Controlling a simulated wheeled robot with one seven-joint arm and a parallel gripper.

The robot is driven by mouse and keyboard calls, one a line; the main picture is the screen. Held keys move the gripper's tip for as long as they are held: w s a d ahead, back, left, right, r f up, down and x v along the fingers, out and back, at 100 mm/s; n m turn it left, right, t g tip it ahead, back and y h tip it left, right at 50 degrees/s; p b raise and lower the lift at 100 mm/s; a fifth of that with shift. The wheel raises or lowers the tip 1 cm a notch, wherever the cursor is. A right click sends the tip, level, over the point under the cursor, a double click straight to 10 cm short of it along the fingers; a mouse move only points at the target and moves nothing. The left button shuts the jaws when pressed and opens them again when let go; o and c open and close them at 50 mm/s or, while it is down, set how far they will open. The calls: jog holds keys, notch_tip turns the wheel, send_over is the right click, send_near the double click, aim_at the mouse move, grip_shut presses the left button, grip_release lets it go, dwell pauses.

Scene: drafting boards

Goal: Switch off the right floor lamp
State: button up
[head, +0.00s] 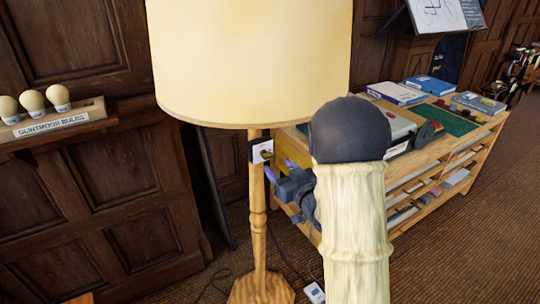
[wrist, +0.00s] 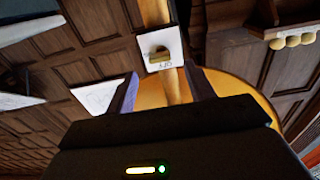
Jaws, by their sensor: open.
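A floor lamp with a wide cream shade (head: 252,60) and a turned wooden post (head: 257,205) stands in the middle of the head view. It is the only floor lamp in view. The shade looks lit, and its inside glows orange in the wrist view (wrist: 240,88). A white switch plate (head: 258,151) with a brass lever is on the post below the shade. In the wrist view the plate (wrist: 149,65) shows an upside-down "OFF" on its shade side. My gripper (wrist: 163,88) is open and empty, fingers pointing at the plate; contact is unclear.
A wooden shelf unit (head: 455,157) with books and boxes stands behind my arm at the right. A bulb rack (head: 60,124) hangs on the panelled wall at the left. Cords lie on the floor by the lamp base (head: 262,289).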

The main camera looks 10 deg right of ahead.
aim_at(269, 158)
jog(key=x, duration=0.6)
jog(key=shift+p, duration=0.4)
jog(key=shift+c, duration=0.8)
jog(key=c, duration=0.8)
jog(key=shift+d+f+n+b, duration=0.15)
jog(key=shift+n+b, duration=0.25)
jog(key=shift+b, duration=0.25)
jog(key=shift+a+n+b, duration=0.15)
jog(key=shift+n+b, duration=4.15)
jog(key=shift+b, duration=0.95)
jog(key=shift+a+n+b, duration=0.1)
jog(key=shift+n+b, duration=4.2)
jog(key=shift+b, duration=0.9)
